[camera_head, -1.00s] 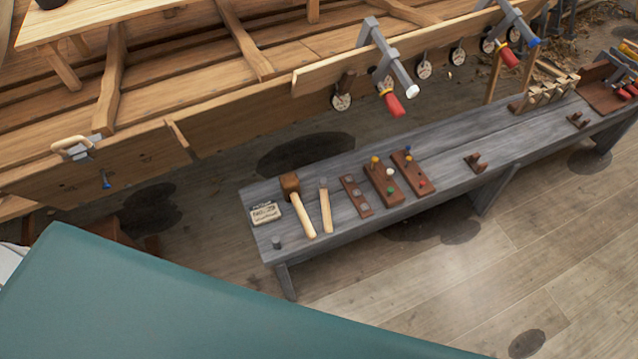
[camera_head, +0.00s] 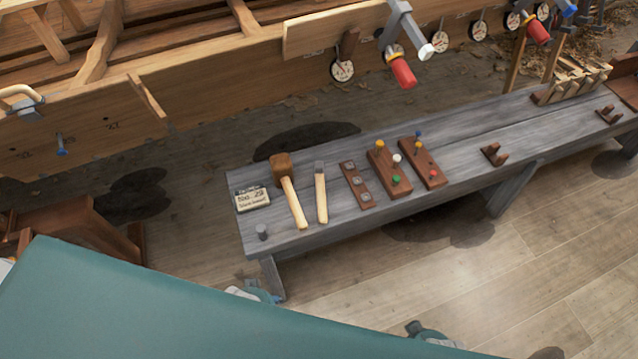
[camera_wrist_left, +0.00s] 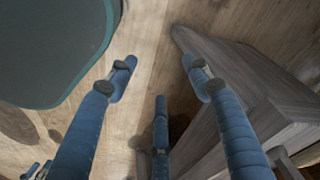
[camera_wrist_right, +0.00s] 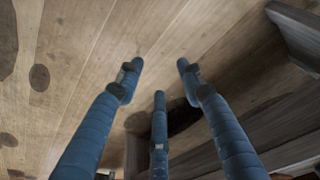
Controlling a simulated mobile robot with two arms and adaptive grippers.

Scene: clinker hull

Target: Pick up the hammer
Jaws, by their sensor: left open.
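The hammer (camera_head: 321,191), with a small grey head and a pale wooden handle, lies on the left part of the grey bench (camera_head: 458,150). A mallet (camera_head: 288,190) with a brown block head and pale handle lies just left of it. In the left wrist view my left gripper (camera_wrist_left: 160,76) has its blue fingers spread with nothing between them, beside a grey wooden bench part. In the right wrist view my right gripper (camera_wrist_right: 158,76) is also spread and empty over the floor. Only small parts near the green edge show of my arms in the head view.
A label block (camera_head: 252,199) and a short grey peg (camera_head: 262,232) are at the bench's left end. Brown racks with coloured pegs (camera_head: 389,168) stand right of the hammer. The wooden hull (camera_head: 200,85) with clamps (camera_head: 402,65) runs behind. Floor in front is clear.

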